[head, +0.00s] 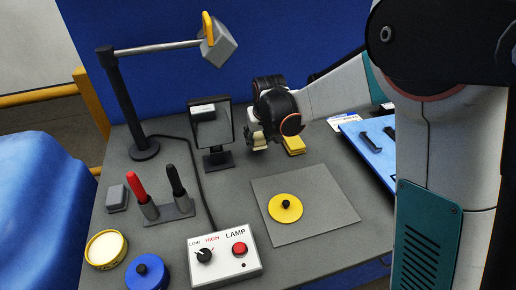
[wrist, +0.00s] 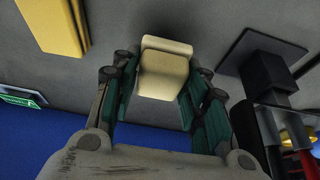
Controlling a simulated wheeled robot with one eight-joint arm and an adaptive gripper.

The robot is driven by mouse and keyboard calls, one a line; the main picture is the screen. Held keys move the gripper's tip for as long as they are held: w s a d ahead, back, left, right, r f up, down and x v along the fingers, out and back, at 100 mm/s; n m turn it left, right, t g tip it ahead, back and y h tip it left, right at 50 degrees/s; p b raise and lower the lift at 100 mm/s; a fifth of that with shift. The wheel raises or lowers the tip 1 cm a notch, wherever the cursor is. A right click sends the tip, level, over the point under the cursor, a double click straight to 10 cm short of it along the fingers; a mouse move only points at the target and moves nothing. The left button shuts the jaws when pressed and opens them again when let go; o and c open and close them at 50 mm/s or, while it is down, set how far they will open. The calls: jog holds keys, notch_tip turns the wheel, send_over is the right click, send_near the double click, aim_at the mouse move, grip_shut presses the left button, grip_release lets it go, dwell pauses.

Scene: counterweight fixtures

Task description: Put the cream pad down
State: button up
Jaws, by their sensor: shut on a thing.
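The cream pad (wrist: 163,76) is a small pale block between my gripper's two green-padded fingers in the wrist view. My gripper (wrist: 160,98) is shut on it. In the head view my gripper (head: 262,138) is over the back middle of the grey table, right of the dark-framed panel, and mostly hides the pad. I cannot tell whether the pad touches the table. A yellow pad (head: 294,145) lies just right of my gripper; it also shows at the upper left of the wrist view (wrist: 53,24).
The dark-framed panel (head: 211,127) stands close left of my gripper. A grey mat (head: 318,210) bearing a yellow knobbed disc (head: 285,208) lies in front. A lamp control box (head: 224,258), pen stand (head: 170,213) and lamp post (head: 125,95) are left. A blue tray (head: 360,155) is right.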

aim_at(258, 146)
jog(key=shift+f+b, duration=0.65)
jog(key=shift+f, duration=1.35)
jog(key=shift+f, duration=0.3)
jog(key=o, duration=0.9)
jog(key=shift+o, duration=1)
jog(key=shift+r, duration=0.25)
jog(key=p+v, duration=0.4)
jog(key=v, duration=0.8)
